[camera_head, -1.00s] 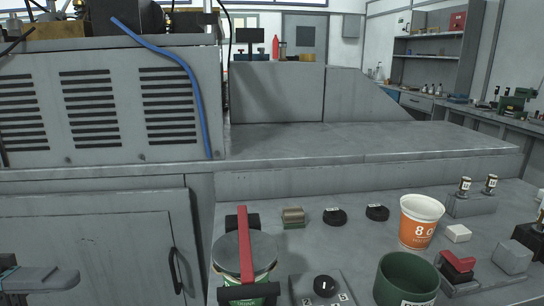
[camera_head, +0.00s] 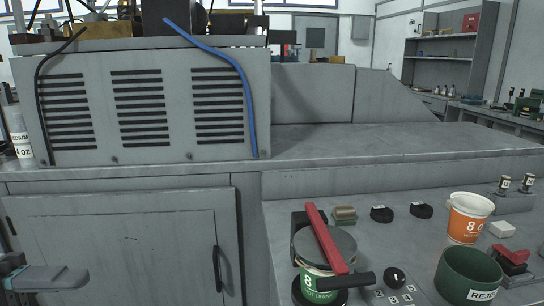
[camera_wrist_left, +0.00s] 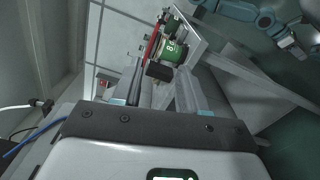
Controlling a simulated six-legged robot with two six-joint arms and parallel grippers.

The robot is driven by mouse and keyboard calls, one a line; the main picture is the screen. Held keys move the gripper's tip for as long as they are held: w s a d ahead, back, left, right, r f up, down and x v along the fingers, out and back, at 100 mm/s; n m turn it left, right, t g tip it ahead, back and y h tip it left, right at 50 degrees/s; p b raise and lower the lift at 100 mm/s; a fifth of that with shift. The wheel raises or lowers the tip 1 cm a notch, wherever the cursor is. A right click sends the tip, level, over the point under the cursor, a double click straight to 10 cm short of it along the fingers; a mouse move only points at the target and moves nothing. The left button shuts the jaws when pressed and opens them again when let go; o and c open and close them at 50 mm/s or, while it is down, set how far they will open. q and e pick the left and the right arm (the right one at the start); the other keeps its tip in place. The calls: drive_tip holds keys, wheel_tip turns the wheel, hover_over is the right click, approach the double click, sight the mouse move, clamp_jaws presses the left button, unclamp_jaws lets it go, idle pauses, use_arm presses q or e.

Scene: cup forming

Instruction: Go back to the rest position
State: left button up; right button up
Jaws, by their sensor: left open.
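My left gripper (camera_head: 45,278) shows at the lower left edge of the head view, out in front of the grey cabinet. In the left wrist view its two fingers (camera_wrist_left: 160,95) are apart with nothing held between them. It is well away from the green cup-shaped fixture (camera_head: 315,280) with the red bar (camera_head: 326,238) across its lid. That fixture also shows beyond the fingers in the wrist view (camera_wrist_left: 174,50).
The control panel carries an orange and white cup (camera_head: 468,218), a dark green reject bin (camera_head: 468,275), black knobs (camera_head: 381,214) and a red switch (camera_head: 512,256). A grey vented machine (camera_head: 150,110) and cabinet (camera_head: 120,240) stand at left.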

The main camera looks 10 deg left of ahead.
use_arm(q)
drive_tip(key=w+d+f+n+g+y, duration=0.1)
drive_tip(key=w+d+f+n+y, duration=0.2)
drive_tip(key=f, duration=1.2)
drive_tip(key=w+d+f+n+g+y, duration=0.1)
drive_tip(key=w+f+n+g+y, duration=0.3)
drive_tip(key=f, duration=1.1)
drive_tip(key=s+d+f+m+y, duration=0.2)
drive_tip(key=s+d+f+m, duration=0.1)
drive_tip(key=f, duration=0.6)
drive_tip(key=s+d+f+m+y, duration=0.2)
drive_tip(key=s+d+f+m, duration=0.15)
drive_tip(key=f, duration=0.55)
drive_tip(key=s+d+f+m+y, duration=0.2)
drive_tip(key=d+f+m+y, duration=0.1)
drive_tip(key=f, duration=0.6)
wheel_tip(320, 180, up, 26)
drive_tip(key=m+p, duration=0.1)
drive_tip(key=p, duration=2.5)
drive_tip(key=shift+s+d+f+h, duration=0.2)
drive_tip(key=shift+d+f+h, duration=0.1)
drive_tip(key=shift+d, duration=0.15)
use_arm(e)
wheel_tip(320, 180, up, 26)
drive_tip(key=shift+a, duration=0.3)
drive_tip(key=shift+s+f, duration=0.1)
